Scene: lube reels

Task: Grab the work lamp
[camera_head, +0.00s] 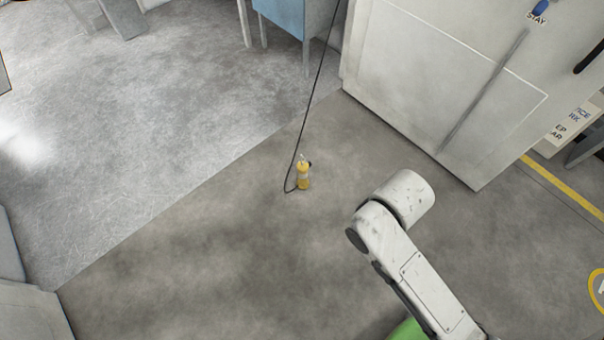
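A small yellow lamp-like object (303,178), which I take as the work lamp, shows near the middle of the head view. It is upright, with a pale top and a small dark part on its right side. A thin black cable (318,85) runs down from the top edge and curls in at its lower left. I cannot tell whether it stands on the floor or hangs above it. My white arm reaches in from the lower right, its visible end to the right of and below the lamp, apart from it. My gripper is not in view.
A large white cabinet (430,75) stands at the upper right, with a yellow floor line (565,188) beyond it. A blue-grey cabinet on legs (283,15) is at the top. Grey floor (200,250) around and left of the lamp is clear. Pale furniture edges the lower left.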

